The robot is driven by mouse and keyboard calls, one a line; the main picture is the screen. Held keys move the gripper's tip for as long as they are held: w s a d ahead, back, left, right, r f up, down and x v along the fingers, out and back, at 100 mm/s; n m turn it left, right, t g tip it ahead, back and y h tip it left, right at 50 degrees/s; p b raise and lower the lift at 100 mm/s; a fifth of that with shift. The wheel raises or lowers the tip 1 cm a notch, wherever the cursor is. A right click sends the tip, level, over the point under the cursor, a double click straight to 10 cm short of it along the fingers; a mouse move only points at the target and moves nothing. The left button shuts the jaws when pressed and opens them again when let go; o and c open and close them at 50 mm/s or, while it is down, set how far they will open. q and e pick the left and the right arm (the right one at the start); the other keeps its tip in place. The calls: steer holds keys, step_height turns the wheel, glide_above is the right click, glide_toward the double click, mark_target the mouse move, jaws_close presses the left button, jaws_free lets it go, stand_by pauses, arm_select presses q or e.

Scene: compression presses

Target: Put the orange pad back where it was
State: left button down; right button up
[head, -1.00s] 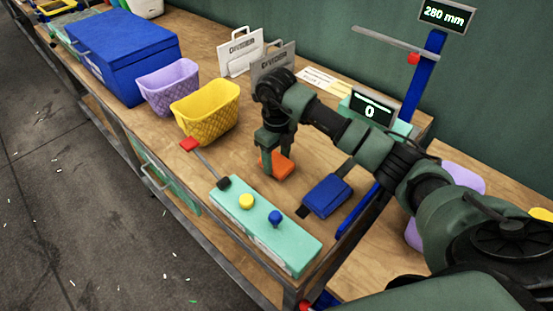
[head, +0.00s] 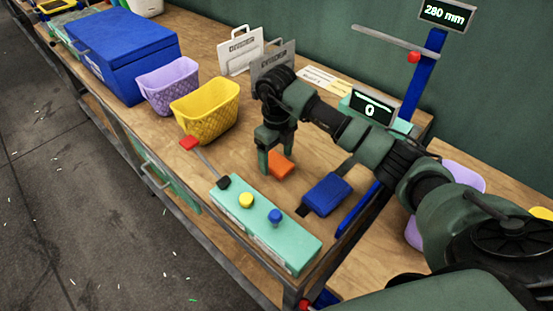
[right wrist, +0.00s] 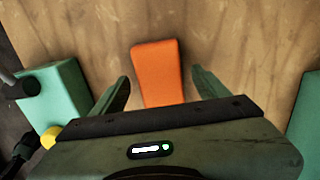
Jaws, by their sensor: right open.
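The orange pad (head: 282,165) lies on the wooden bench top behind the mint control box. My right gripper (head: 272,164) is over it, pointing down, and hides part of it in the head view. In the right wrist view the orange pad (right wrist: 158,74) lies between the two open fingers of my right gripper (right wrist: 160,85), with a gap on each side. The pad reaches out beyond the fingertips. My left gripper is not in view.
A mint control box (head: 268,228) with yellow and blue knobs and a lever stands in front. A blue block (head: 328,194) is right of the pad. A yellow basket (head: 207,112) and a purple basket (head: 168,86) stand left. Grey dividers (head: 272,62) stand behind.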

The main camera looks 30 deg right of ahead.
mark_target(276, 162)
step_height(276, 162, up, 11)
steer(key=b, duration=0.1)
steer(key=shift+f, duration=0.1)
stand_by(1.5)
